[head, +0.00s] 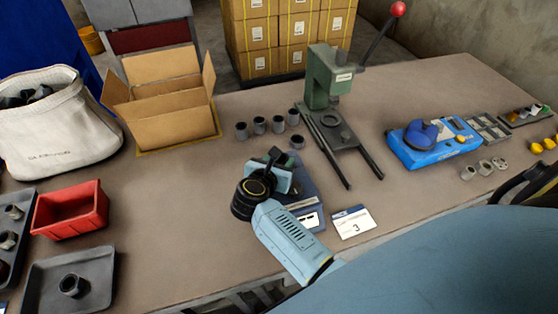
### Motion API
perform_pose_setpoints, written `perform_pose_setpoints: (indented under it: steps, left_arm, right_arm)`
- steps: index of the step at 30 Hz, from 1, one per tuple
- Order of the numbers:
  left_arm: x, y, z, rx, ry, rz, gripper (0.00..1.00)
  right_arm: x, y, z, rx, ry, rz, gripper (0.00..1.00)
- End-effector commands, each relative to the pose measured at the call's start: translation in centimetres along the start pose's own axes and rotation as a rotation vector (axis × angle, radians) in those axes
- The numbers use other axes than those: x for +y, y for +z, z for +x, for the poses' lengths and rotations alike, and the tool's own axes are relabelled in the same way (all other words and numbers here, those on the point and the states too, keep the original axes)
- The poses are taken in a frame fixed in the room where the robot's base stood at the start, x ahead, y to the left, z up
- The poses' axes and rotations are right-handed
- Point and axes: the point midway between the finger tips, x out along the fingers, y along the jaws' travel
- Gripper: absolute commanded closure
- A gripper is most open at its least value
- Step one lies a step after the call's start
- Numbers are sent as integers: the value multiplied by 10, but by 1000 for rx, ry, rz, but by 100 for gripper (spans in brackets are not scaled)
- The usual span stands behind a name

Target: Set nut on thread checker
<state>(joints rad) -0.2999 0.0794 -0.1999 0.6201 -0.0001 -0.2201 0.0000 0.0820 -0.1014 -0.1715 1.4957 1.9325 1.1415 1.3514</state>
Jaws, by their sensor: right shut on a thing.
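My right gripper (276,158) is over the middle of the table, in front of the green press. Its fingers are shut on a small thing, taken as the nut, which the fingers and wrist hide. A dark blue block (308,213) with white labels sits below and beside the gripper, partly covered by it. It may be the thread checker, but I cannot tell for sure. I cannot tell whether the held thing touches it. Several grey ring-like parts, including one (468,173), lie at the right. My left gripper is not in view.
The green press (329,78) stands behind, with several grey sleeves (260,125) left of it. A card marked 3 (353,222) lies right of the block. A blue fixture (418,152) is at right. An open carton (165,105), red bin (70,211) and canvas bag (60,135) are left.

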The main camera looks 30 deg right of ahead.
Motion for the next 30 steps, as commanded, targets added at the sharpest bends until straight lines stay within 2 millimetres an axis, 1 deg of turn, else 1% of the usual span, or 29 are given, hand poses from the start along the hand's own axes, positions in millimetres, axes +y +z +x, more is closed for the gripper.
perform_pose_setpoints:
  steps: [4,5,6,7,16,30]
  left_arm:
    - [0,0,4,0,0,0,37]
    - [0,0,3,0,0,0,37]
    - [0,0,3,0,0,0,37]
    - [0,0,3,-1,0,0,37]
    - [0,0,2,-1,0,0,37]
    - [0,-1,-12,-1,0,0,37]
  right_arm:
    - [0,-3,1,-1,0,0,87]
    - [0,-3,1,-1,0,0,56]
    - [0,-2,1,-1,0,0,50]
    - [0,-2,1,-1,0,0,49]
    - [0,-3,-1,2,0,-1,49]
    - [0,-3,-38,2,1,-1,49]
